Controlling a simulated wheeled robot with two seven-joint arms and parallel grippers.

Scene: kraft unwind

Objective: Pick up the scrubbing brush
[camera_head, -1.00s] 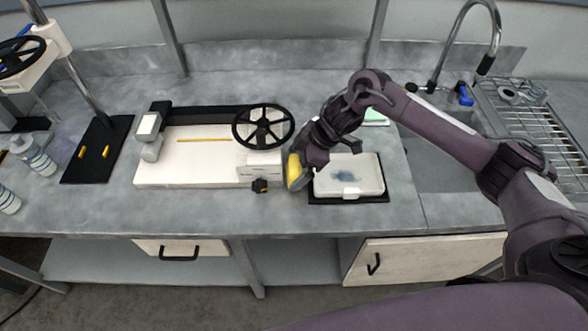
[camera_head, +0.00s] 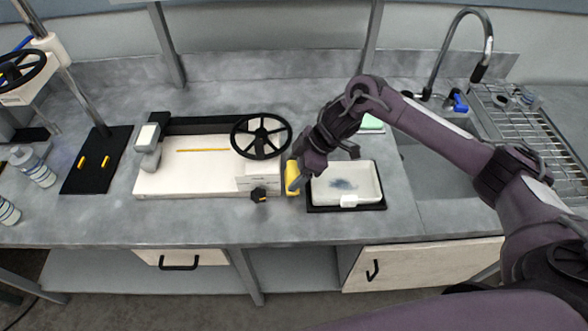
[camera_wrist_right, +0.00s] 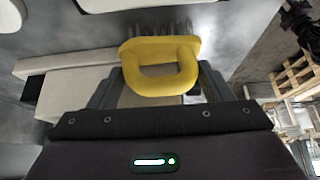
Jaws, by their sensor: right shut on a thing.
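The scrubbing brush (camera_head: 292,176) is yellow and stands beside the left edge of the white tray in the head view. In the right wrist view the brush (camera_wrist_right: 160,48) shows its yellow loop handle, with grey bristles beyond it. My right gripper (camera_wrist_right: 160,88) is shut on the brush, one finger on each side of the handle. In the head view my right gripper (camera_head: 298,172) partly covers the brush. I cannot tell whether the bristles touch the counter. My left gripper is not in view.
A white tray (camera_head: 371,171) with a blue stain sits on a black mat right of the brush. A white machine with a black handwheel (camera_head: 262,137) and a black knob (camera_head: 258,195) stands close on the left. A sink and drying rack (camera_head: 535,125) are at the right.

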